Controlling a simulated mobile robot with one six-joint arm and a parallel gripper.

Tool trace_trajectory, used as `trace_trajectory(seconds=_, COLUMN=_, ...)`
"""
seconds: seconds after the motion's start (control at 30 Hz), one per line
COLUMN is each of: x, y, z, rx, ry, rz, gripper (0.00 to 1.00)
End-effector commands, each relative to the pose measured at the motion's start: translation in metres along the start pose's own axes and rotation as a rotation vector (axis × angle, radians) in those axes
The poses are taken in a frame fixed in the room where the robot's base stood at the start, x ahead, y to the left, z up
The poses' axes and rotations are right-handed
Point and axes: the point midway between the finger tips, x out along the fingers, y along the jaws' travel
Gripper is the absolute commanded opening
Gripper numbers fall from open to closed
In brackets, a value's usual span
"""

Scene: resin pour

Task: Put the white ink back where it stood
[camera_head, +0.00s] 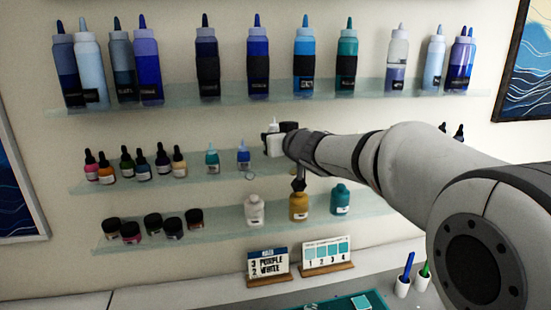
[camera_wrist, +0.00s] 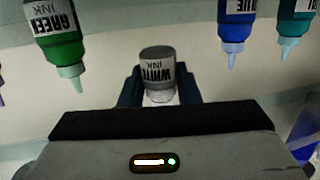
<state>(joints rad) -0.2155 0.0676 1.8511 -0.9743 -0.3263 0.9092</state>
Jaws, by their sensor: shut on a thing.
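The white ink (camera_head: 272,143) is a small bottle with a pale cap, at the middle shelf (camera_head: 110,184), right of the blue ink (camera_head: 243,157). My gripper (camera_head: 283,136) is shut on it, reaching in from the right. In the wrist view, which is upside down, the white ink (camera_wrist: 157,68) stands between the two fingers (camera_wrist: 158,88) with its label readable. It lies in the gap between the green ink (camera_wrist: 60,38) and the blue ink. Whether its base touches the shelf I cannot tell. My arm hides the right part of that shelf.
A teal ink (camera_head: 212,161) stands left of the blue ink. Dropper bottles stand farther left. Tall bottles (camera_head: 257,62) fill the top shelf. Jars and a yellow bottle (camera_head: 298,207) stand on the lower shelf.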

Motion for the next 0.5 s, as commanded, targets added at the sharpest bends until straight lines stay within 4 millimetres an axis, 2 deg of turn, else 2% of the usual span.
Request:
trace_trajectory(seconds=0.03, x=0.001, y=0.0, z=0.007, rx=0.0, ry=0.002, rz=0.0, gripper=0.08)
trace_trajectory(seconds=0.17, x=0.002, y=-0.001, z=0.016, rx=-0.001, ry=0.001, rz=-0.001, gripper=0.08)
trace_trajectory(seconds=0.37, x=0.006, y=-0.001, z=0.045, rx=-0.001, ry=0.001, rz=-0.001, gripper=0.08)
trace_trajectory(seconds=0.5, x=0.011, y=0.0, z=0.048, rx=0.0, ry=0.002, rz=-0.002, gripper=0.08)
